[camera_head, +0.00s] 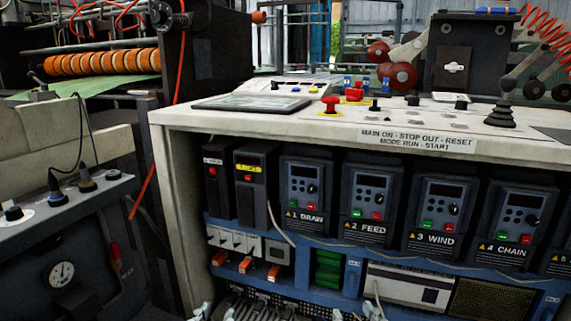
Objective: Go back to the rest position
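My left gripper (216,312) shows only as fingertips at the bottom edge, left of centre. Its tips stand apart with nothing seen between them. My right gripper (355,312) shows at the bottom edge, right of centre, also with its tips apart and nothing seen between them. The rest of both grippers and both arms are below the picture. Both are in front of the lower part of the control console (180,119).
The console holds a row of drive units, such as 1 DRAW (304,188) and 3 WIND (439,212). A red button (330,104) and a black joystick (503,112) stand on top. A grey machine with a gauge (61,273) is at left. Orange rollers (103,63) are behind.

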